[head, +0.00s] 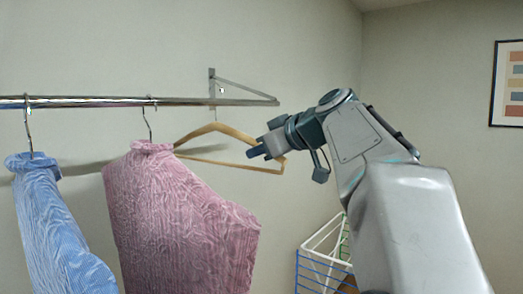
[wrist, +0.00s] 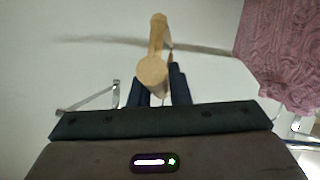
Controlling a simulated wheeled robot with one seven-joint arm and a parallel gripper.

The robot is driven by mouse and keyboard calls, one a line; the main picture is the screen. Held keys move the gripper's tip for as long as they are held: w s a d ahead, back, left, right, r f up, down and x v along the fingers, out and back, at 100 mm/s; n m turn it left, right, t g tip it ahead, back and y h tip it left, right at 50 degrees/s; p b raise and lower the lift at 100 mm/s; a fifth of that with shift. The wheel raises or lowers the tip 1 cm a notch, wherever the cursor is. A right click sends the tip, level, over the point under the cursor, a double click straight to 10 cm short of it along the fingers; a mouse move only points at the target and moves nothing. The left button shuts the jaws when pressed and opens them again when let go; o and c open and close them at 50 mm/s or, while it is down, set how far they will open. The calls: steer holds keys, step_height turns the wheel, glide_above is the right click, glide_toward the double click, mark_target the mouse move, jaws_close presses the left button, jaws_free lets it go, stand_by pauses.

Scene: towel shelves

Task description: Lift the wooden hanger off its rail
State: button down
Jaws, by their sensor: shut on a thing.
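The wooden hanger (head: 208,129) is pale wood with a lower bar, bare of clothing. It shows just right of the pink garment in the head view, below the metal rail (head: 110,102). Its thin hook rises toward the rail's right part, but I cannot tell whether it touches the rail. My gripper (head: 255,153) is at the hanger's right end. In the wrist view, the hanger's rounded end (wrist: 151,72) is between the dark fingers of my gripper (wrist: 158,92), which is shut on it. Part of the left arm is hidden behind the pink garment.
The pink garment (head: 175,215) hangs close on the hanger's left; it also shows in the wrist view (wrist: 285,50). A blue striped garment (head: 52,225) hangs farther left. A wall bracket (head: 240,87) supports the rail.

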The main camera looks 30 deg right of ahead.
step_height(320, 180, down, 9)
steer(key=b, duration=0.9)
stand_by(0.7)
steer(key=s+d+b, duration=0.1)
steer(key=s+d, duration=0.3)
steer(key=s, duration=0.9)
steer(key=shift+d, duration=0.4)
stand_by(1.5)
steer(key=shift+w+a, duration=0.3)
steer(key=shift+w, duration=0.5)
steer(key=shift+w+a, duration=0.3)
steer(key=shift+w, duration=0.5)
steer(key=shift+w+a, duration=0.3)
steer(key=shift+w, duration=0.5)
